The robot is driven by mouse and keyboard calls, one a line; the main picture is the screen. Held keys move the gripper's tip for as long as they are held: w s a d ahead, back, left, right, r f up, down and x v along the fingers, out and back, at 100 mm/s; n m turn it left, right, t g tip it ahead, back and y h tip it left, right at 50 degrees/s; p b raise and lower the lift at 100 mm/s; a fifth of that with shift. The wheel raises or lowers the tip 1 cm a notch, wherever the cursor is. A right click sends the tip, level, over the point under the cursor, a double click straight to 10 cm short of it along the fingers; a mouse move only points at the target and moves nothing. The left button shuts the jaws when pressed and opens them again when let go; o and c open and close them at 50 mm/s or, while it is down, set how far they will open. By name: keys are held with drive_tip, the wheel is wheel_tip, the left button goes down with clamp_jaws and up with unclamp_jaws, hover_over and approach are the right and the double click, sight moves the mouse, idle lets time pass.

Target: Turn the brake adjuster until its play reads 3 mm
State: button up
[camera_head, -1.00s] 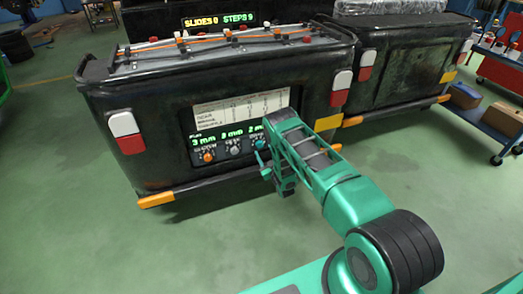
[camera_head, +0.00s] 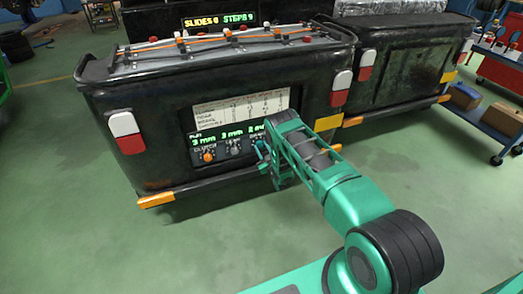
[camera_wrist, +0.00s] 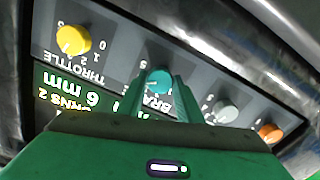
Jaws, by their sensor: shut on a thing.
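The teal brake adjuster (camera_wrist: 160,80) is a round knob on the dark panel (camera_head: 184,122), with the partly covered label BRA beside it in the wrist view. My gripper (camera_wrist: 161,92) is shut on this knob, one finger on each side. In the head view my gripper (camera_head: 264,152) is against the right part of the panel and hides the knob. Green readouts (camera_head: 204,141) above the knobs show 3 mm at the left, what looks like 3 mm in the middle, and a third, partly covered one that seems to start with 2. The brake readout is hidden in the wrist view.
A yellow throttle knob (camera_wrist: 74,39) with a 6 mm readout is on one side of the teal knob. A white knob (camera_wrist: 222,110) and an orange knob (camera_wrist: 270,133) are on the other. A printed chart (camera_head: 240,108) is above. Green floor is clear in front.

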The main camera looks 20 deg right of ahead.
drive_tip(key=m, duration=0.4)
drive_tip(key=shift+f+m, duration=0.1)
drive_tip(key=shift+m, duration=1.9)
drive_tip(key=o, duration=1)
drive_tip(key=shift+o, duration=0.2)
drive_tip(key=s, duration=1)
drive_tip(key=shift+s, duration=0.4)
